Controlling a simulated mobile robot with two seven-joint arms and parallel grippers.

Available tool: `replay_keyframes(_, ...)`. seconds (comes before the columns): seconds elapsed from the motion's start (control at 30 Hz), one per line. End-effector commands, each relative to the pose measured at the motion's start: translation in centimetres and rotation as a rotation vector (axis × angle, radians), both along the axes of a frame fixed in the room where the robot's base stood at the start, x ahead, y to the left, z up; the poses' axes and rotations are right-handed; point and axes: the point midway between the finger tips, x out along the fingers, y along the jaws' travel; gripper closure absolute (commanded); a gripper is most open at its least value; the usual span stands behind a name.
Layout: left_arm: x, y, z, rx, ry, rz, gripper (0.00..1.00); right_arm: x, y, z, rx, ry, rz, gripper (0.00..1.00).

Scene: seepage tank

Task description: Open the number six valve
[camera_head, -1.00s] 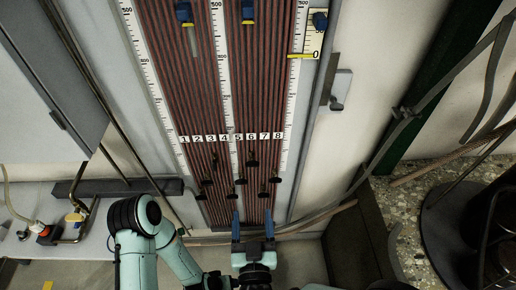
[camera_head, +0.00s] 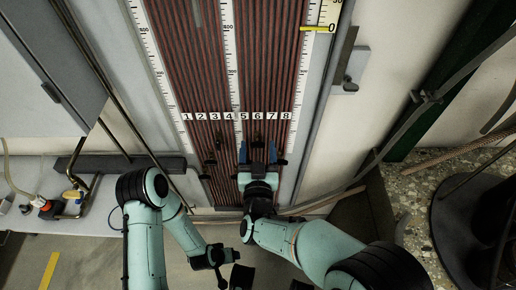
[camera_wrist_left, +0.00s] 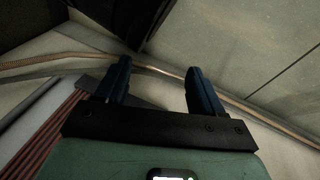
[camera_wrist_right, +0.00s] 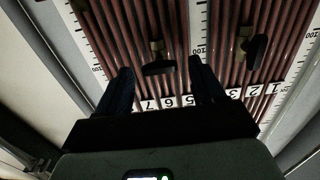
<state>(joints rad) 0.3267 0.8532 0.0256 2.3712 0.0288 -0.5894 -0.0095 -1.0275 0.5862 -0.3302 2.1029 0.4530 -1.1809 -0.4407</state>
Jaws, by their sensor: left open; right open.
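The tube panel has a row of number labels 1 to 8 (camera_head: 237,116), with small valves with black handles below it. My right gripper (camera_head: 258,152) is open in front of the panel, below labels 5 to 7, its dark blue fingers apart. In the right wrist view, a brass valve with a black handle (camera_wrist_right: 158,66) shows in the gap ahead of the open fingers (camera_wrist_right: 160,78); it looks to be the number six valve, not gripped. Another valve (camera_wrist_right: 247,48) is off to the right. My left gripper (camera_wrist_left: 157,75) is open and empty, away from the valves.
A metal frame (camera_head: 307,120) edges the panel on the right, near a wall switch box (camera_head: 350,72). A hose (camera_head: 318,203) runs below the panel. A bench (camera_head: 92,222) with small fittings stands at left. A dark round object (camera_head: 485,225) is at far right.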

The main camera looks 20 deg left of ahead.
Motion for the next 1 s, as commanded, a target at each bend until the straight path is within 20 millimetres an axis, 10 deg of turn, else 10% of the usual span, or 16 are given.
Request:
replay_keyframes(0.37, -0.3, 0.1, -0.2, 0.0, 0.009, 0.001, 0.32, 0.6, 0.2, 0.0, -0.001, 0.0, 0.001, 0.32)
replay_keyframes(0.57, -0.3, 0.0, -0.2, 0.0, 0.009, 0.001, 0.32, 0.6, 0.2, 0.0, -0.001, 0.0, 0.001, 0.88)
replay_keyframes(1.0, 1.0, -0.3, 1.7, -0.001, -0.035, -0.004, 0.32, 0.6, 0.3, 0.2, -0.082, -0.023, 0.001, 0.88)
